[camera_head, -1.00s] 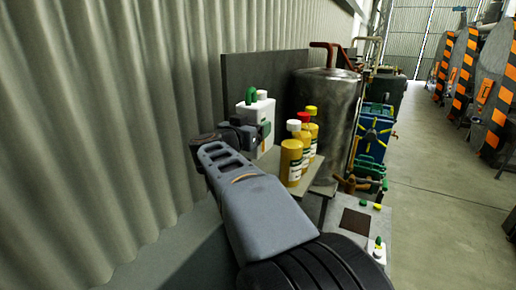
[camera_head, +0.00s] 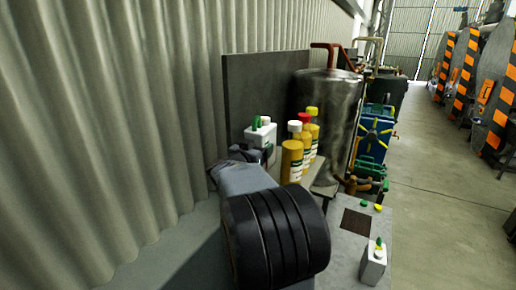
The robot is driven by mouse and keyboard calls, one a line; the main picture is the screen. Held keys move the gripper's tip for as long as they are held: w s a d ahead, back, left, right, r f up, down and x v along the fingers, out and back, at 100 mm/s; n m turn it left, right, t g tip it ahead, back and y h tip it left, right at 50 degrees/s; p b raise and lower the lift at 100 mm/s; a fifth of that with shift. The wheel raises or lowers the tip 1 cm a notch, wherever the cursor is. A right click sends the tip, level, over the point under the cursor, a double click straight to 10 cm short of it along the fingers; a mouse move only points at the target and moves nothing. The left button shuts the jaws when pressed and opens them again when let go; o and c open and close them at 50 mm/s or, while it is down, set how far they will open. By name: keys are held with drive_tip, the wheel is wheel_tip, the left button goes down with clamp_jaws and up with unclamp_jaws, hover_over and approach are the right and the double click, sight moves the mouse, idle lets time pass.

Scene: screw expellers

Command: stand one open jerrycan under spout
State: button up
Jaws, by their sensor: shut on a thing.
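A white jerrycan (camera_head: 262,136) with a green part on top stands out at the left end of the row of bottles, before the dark panel. My gripper (camera_head: 242,153) is at its left side and shut on it; the fingers are mostly hidden by my arm. The jerrycan's lower part is also hidden. A second, smaller-looking white container (camera_head: 374,265) with a green and yellow top stands on the grey surface at the lower right. A brown pipe fitting (camera_head: 355,184) sits low beside the metal tank; I cannot tell whether it is the spout.
Several yellow bottles (camera_head: 292,160) with white, red and yellow caps stand just right of the jerrycan. Behind them are a dark panel (camera_head: 240,95) and a big metal tank (camera_head: 328,100). A corrugated wall (camera_head: 110,120) closes the left. Open floor (camera_head: 440,190) lies to the right.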

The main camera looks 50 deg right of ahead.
drive_tip(key=shift+f, duration=0.15)
drive_tip(key=o, duration=1)
drive_tip(key=shift+f, duration=0.15)
drive_tip(key=shift+o, duration=0.7)
